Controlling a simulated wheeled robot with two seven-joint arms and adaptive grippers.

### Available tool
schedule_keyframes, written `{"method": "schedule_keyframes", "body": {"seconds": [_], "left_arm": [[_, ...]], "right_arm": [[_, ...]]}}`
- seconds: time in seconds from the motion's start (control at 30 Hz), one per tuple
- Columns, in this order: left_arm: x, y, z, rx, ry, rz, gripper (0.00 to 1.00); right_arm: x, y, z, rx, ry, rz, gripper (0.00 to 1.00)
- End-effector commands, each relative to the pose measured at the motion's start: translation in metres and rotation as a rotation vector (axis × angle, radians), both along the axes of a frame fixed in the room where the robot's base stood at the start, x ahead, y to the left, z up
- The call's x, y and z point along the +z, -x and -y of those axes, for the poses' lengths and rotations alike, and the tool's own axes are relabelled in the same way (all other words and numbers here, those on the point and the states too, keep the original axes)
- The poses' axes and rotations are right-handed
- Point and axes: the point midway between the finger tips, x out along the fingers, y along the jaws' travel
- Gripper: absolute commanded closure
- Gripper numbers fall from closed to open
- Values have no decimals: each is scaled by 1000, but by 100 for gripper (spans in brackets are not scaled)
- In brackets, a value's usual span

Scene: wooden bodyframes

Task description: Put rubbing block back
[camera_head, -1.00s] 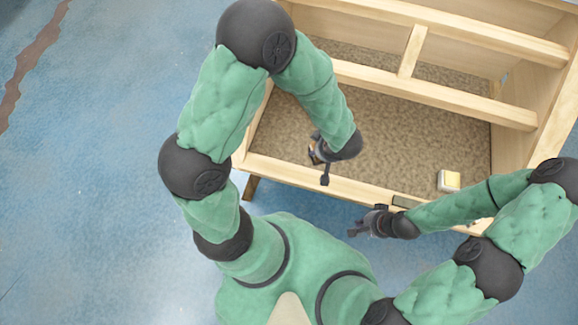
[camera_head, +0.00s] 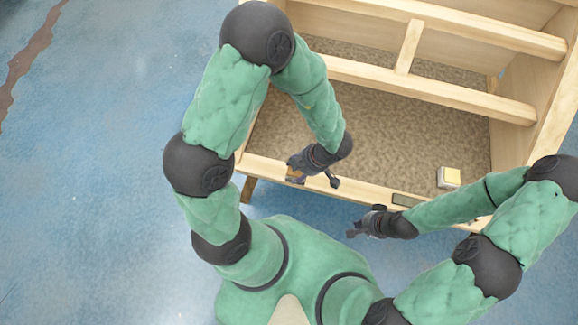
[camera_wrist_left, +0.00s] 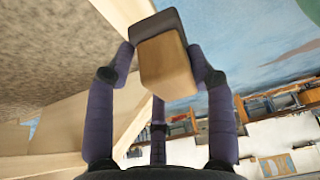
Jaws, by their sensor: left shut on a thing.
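The rubbing block (camera_wrist_left: 167,66), tan with a dark grey end, is held between the fingers of my left gripper (camera_wrist_left: 166,62) in the left wrist view. In the head view my left gripper (camera_head: 314,177) is over the near rail of the wooden frame (camera_head: 362,194). Only a small tan bit of the block (camera_head: 294,175) shows there beside the fingers. My right gripper (camera_head: 356,228) is in front of the near rail, away from the block. Its fingers are too small to tell open from shut.
A small white and yellow block (camera_head: 449,178) sits at the frame's near right. A dark greenish inset (camera_head: 403,200) lies in the near rail. The speckled brown panel (camera_head: 400,135) inside the frame is mostly clear. Blue floor (camera_head: 90,180) is open at left.

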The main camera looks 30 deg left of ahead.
Motion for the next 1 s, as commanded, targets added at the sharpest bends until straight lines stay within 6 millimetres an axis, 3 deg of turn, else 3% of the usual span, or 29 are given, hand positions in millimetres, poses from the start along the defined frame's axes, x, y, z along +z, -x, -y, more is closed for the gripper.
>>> {"method": "schedule_keyframes", "body": {"seconds": [0.07, 0.33, 0.57, 0.87, 1.0], "left_arm": [[-12, -10, -15, 6, 1, 1, 72], [-51, -28, -41, 1, 0, -1, 72], [-59, -34, -48, -1, 0, 0, 72], [-93, -37, -53, -2, 0, 0, 72], [-98, -37, -53, -1, 1, 1, 72]], "right_arm": [[-11, 0, 0, 0, 0, 0, 100], [-35, 0, 0, 0, 0, 0, 100], [-39, 0, 0, 0, 0, 0, 100], [-64, 0, 0, 0, 0, 0, 100], [-67, 0, 0, 0, 0, 0, 100]]}}
